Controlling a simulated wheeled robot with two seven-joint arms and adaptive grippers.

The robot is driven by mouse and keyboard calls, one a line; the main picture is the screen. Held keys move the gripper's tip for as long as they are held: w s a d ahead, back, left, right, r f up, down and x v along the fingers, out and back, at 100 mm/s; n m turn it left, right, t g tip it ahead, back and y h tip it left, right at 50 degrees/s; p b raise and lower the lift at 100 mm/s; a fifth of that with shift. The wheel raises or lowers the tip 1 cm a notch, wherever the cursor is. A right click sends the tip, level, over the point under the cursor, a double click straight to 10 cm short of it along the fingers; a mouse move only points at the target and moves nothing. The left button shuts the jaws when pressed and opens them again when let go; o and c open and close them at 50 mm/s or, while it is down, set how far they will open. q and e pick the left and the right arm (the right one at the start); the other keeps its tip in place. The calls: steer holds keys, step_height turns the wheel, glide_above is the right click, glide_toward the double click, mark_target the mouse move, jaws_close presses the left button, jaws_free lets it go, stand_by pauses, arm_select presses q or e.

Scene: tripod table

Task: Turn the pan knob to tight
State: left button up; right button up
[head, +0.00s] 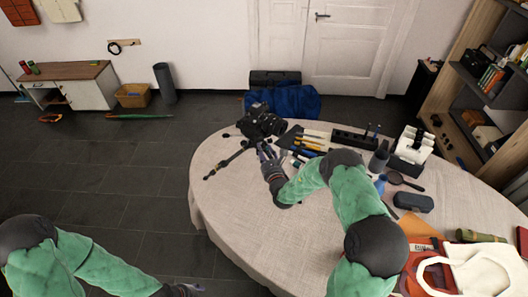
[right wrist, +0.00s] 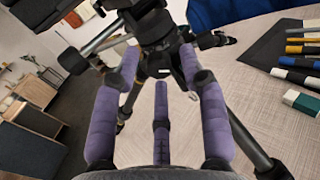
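The black tripod (head: 232,162) stands on the round table with a black camera (head: 262,122) on top. My right gripper (head: 267,154) is beside the tripod, on its near side. In the right wrist view, its purple-grey fingers (right wrist: 160,66) are spread apart, with the tripod's dark centre (right wrist: 158,62) just beyond and between their tips. I cannot tell whether they touch it. I cannot clearly pick out the pan knob or its marking among the dark parts. My left gripper (head: 188,289) is at the bottom edge of the head view, mostly cut off, away from the tripod.
The tablecloth-covered table (head: 232,207) is bare at its near left. Pens and tools (head: 308,144), a black block (head: 353,141), a magnifier (head: 398,179), a dark case (head: 413,202) and a white tote bag (head: 470,272) lie to the right. A shelf stands at the far right.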

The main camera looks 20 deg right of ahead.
steer(key=shift+s, duration=0.1)
steer(key=s+a, duration=0.1)
steer(key=s, duration=1)
steer(key=shift+s, duration=0.35)
